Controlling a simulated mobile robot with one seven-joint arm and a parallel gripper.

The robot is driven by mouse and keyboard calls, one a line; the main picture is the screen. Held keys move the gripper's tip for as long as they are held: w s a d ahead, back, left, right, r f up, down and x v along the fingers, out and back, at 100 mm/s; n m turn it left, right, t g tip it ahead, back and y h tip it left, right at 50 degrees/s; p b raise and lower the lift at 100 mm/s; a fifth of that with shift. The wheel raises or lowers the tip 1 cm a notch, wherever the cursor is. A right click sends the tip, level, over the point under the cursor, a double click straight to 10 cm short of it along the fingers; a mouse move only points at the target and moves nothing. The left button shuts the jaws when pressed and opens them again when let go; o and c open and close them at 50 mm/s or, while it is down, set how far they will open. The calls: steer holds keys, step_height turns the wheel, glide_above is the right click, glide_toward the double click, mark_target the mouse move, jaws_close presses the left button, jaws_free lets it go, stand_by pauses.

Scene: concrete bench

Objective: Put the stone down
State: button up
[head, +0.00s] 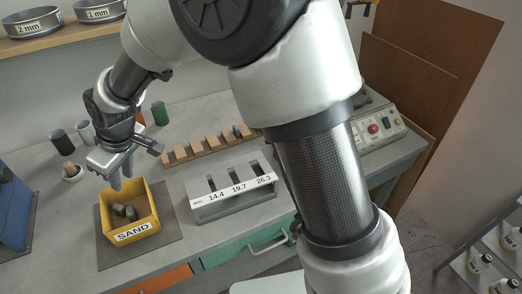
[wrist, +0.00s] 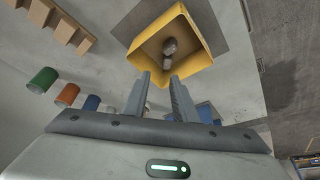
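A yellow bin (head: 148,205) labelled SAND stands on a dark mat at the left of the bench. Dark grey stones (head: 121,210) lie on its floor; they also show in the wrist view (wrist: 170,46). My gripper (head: 121,184) is above the bin's back part, pointing down. In the wrist view its two fingers (wrist: 159,78) are apart with nothing between them. The stones lie beyond the fingertips, not touching them. The bin's rim (wrist: 206,38) is clear of the fingers.
A grey slotted gauge block (head: 235,198) marked 14.4, 19.7 and 26.3 stands right of the bin. A wooden slotted rack (head: 205,149) is behind it. Several small cylinders (head: 160,113) stand at the back, and a blue case (head: 14,215) stands at left.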

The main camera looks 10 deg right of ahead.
steer(key=s+d+r+m+t+h, duration=0.1)
steer(key=d+r+m, duration=0.1)
steer(key=d+r, duration=0.5)
steer(key=s+d+r+m+t+h, duration=0.1)
steer(key=d+r+m, duration=0.1)
steer(key=d, duration=0.8)
steer(key=s+d+r+m+h, duration=0.1)
steer(key=d+r+m, duration=0.1)
steer(key=d+r, duration=0.5)
steer(key=s+d+m+t, duration=0.1)
steer(key=s+d+m, duration=0.5)
steer(key=s+d, duration=0.7)
steer(key=shift+d+h, duration=0.4)
steer(key=shift+d, duration=0.3)
